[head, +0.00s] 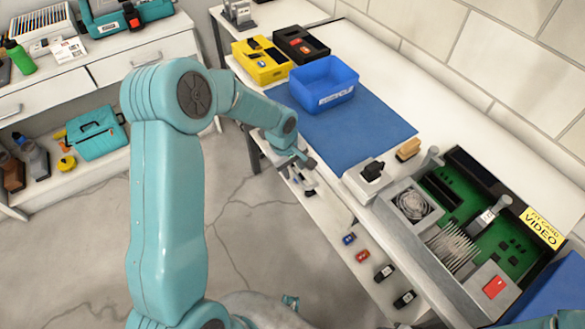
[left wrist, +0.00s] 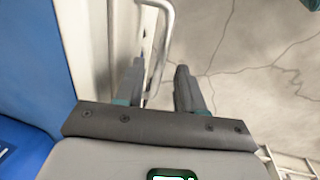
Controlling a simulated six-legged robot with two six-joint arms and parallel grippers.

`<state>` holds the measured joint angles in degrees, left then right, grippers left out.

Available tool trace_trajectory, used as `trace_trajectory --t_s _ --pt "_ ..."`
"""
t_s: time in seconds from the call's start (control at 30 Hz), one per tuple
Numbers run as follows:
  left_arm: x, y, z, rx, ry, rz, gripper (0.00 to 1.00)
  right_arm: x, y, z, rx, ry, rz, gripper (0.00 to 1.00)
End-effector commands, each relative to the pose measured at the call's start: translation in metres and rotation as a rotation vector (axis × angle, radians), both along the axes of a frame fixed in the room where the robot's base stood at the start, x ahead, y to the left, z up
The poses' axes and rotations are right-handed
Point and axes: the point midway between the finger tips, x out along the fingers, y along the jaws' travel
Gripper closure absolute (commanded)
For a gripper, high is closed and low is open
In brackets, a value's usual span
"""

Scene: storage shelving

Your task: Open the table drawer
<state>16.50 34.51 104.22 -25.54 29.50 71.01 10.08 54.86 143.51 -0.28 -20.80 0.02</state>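The white table (head: 380,60) runs along the right of the head view, and its front edge is partly hidden by my left arm. In the left wrist view a pale metal bar handle (left wrist: 163,50) stands out from the white drawer front (left wrist: 118,40). My left gripper (head: 308,163) is at the table's front edge, below the tabletop. In the left wrist view its two dark fingers (left wrist: 160,72) are apart, with the handle bar running between them; I cannot tell whether either finger touches it. No gap shows around the drawer. My right gripper is not in view.
A blue mat (head: 365,125) holds a blue bin (head: 322,98); yellow and black trays are beside it. An open electronics case (head: 400,235) lies nearer on the table. A lower shelf (head: 330,220) carries small items. Bare floor (head: 265,235) lies before the table.

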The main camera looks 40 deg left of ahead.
Motion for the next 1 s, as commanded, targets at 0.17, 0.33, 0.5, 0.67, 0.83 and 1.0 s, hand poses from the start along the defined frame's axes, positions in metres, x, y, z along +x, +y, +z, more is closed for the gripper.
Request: trace_trajectory --t_s 0.17,0.33,0.5,0.67,0.83,1.0 --pt "0.0017 -0.0010 -0.0079 0.000 -0.001 -0.001 0.62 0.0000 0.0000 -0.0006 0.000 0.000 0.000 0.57" --pt "0.0019 -0.0013 -0.0078 -0.001 -0.002 -0.001 0.62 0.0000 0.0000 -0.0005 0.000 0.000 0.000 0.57" --pt "0.0017 -0.0010 -0.0077 0.000 -0.001 -0.001 1.00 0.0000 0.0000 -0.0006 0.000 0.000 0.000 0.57" --pt "0.0016 -0.0009 -0.0076 0.000 -0.001 -0.001 1.00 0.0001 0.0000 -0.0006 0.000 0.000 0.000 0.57" --pt "0.0004 -0.0002 -0.0079 0.001 -0.001 0.000 1.00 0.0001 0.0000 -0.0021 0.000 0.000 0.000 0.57" --pt "-0.0054 0.0024 -0.0091 0.001 -0.001 0.000 1.00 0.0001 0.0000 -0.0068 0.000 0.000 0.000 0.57"
